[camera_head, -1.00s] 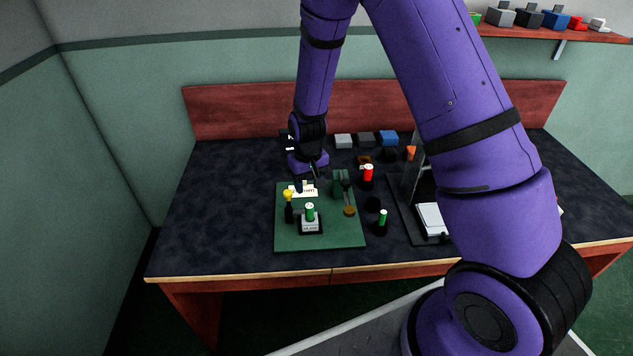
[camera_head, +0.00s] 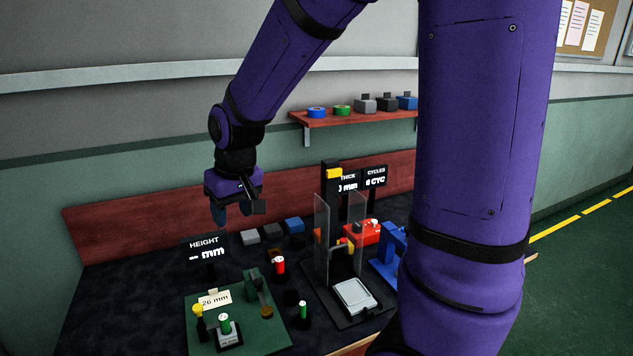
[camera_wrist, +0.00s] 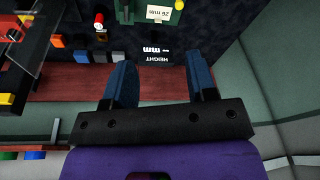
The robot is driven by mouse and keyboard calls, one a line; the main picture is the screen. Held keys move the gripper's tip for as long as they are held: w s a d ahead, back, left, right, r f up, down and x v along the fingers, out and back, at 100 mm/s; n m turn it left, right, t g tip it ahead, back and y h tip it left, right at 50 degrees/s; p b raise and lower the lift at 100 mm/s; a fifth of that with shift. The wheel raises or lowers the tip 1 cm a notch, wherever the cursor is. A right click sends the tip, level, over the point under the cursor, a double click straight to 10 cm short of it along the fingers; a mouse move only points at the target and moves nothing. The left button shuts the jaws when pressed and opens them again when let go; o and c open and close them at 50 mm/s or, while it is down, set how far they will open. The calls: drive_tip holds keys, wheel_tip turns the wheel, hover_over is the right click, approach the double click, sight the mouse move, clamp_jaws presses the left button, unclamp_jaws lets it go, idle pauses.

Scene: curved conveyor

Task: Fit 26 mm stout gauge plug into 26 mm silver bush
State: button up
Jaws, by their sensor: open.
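My gripper (camera_head: 232,212) is open and empty, raised above the back of the bench near the HEIGHT display. Its two blue fingers show apart in the wrist view (camera_wrist: 159,66). On the green mat (camera_head: 255,339), a silver block (camera_head: 230,341), apparently the bush, sits on a dark base near the front. A green-topped plug (camera_head: 225,325) stands upright at it; I cannot tell how deep it sits. Another green-topped plug (camera_head: 302,309) stands in a dark holder right of the mat. The 26 mm card (camera_head: 215,298) lies on the mat.
A red-topped plug (camera_head: 279,265) stands behind the mat. A yellow-knobbed dark item (camera_head: 198,313) is left of the silver block. The HEIGHT display (camera_head: 206,247) is below my gripper. A clear-shielded station (camera_head: 354,297) stands right. A shelf (camera_head: 350,117) hangs on the wall.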

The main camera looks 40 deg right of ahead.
drive_tip(key=s+d+r+t, duration=0.1)
drive_tip(key=s+r, duration=0.5)
drive_tip(key=s, duration=0.4)
drive_tip(key=s+d+r+t, duration=0.1)
drive_tip(key=s+d+r, duration=0.1)
drive_tip(key=s+r, duration=0.4)
drive_tip(key=s, duration=0.4)
drive_tip(key=shift+s+d+m+t+h, duration=0.2)
drive_tip(key=shift+s+m+t+h, duration=0.05)
drive_tip(key=shift+m+t+h, duration=0.05)
